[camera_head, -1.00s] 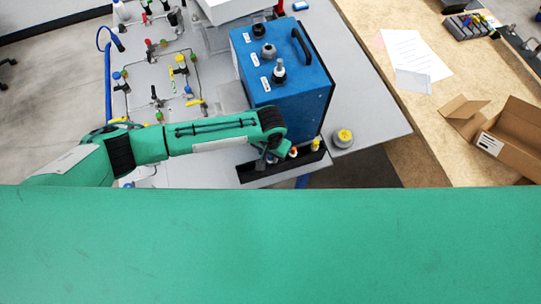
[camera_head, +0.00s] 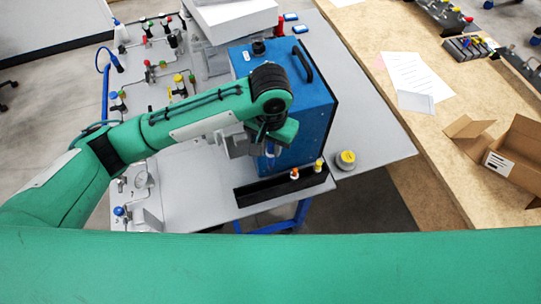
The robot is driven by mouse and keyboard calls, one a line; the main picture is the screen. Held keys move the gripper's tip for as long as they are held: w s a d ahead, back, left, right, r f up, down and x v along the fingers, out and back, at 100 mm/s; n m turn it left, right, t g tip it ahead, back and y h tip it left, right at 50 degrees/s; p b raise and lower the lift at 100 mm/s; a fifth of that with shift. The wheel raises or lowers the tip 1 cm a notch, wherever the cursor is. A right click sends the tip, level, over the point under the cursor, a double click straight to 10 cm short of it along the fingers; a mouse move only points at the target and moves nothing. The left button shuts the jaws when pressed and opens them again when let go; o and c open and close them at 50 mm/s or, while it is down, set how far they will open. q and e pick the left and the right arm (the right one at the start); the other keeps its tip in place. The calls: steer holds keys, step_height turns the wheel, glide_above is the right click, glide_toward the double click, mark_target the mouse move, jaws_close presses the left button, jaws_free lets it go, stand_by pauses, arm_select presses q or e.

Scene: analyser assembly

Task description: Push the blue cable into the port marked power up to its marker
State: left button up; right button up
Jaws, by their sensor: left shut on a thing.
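The blue analyser box (camera_head: 315,105) stands on the grey table. One dark port (camera_head: 258,46) shows at the back of its top, but my left arm covers the other ports and their labels. I cannot read which port is marked power. My left gripper (camera_head: 268,149) is in front of the box's near side, pointing down. It is shut on a small piece with blue and white showing, which looks like the blue cable (camera_head: 271,152). Its marker cannot be made out. My right gripper is out of view.
A black tray (camera_head: 262,192) at the table's front edge holds an orange-topped and a yellow-topped plug. Fittings and tubing fill the table's left. A wooden bench (camera_head: 430,140) holds papers and an open carton.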

arm_select(q)
steer(key=shift+r, duration=0.45)
steer(key=shift+r+p, duration=0.55)
steer(key=shift+r, duration=0.2)
step_height(320, 180, up, 4)
steer(key=p, duration=0.5)
steer(key=shift+r, duration=0.95)
